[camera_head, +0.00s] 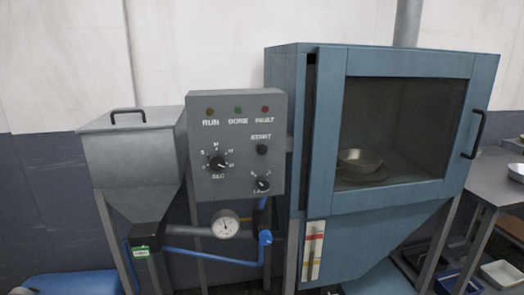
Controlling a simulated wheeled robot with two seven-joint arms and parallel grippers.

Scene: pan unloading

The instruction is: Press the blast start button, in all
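The black start button (262,149) sits under the START label on the grey control panel (232,190), left of the blue blast cabinet (290,110). I cannot tell from here whether it is pressed in. A metal pan (360,160) shows behind the cabinet window. Neither of my grippers can be made out in view.
The cabinet door has a dark handle (474,135) at its right. A grey hopper (135,150) stands left of the panel. A pressure gauge (225,224) and blue hose (205,258) are below it. A metal table (490,178) is at right. Space before the panel looks clear.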

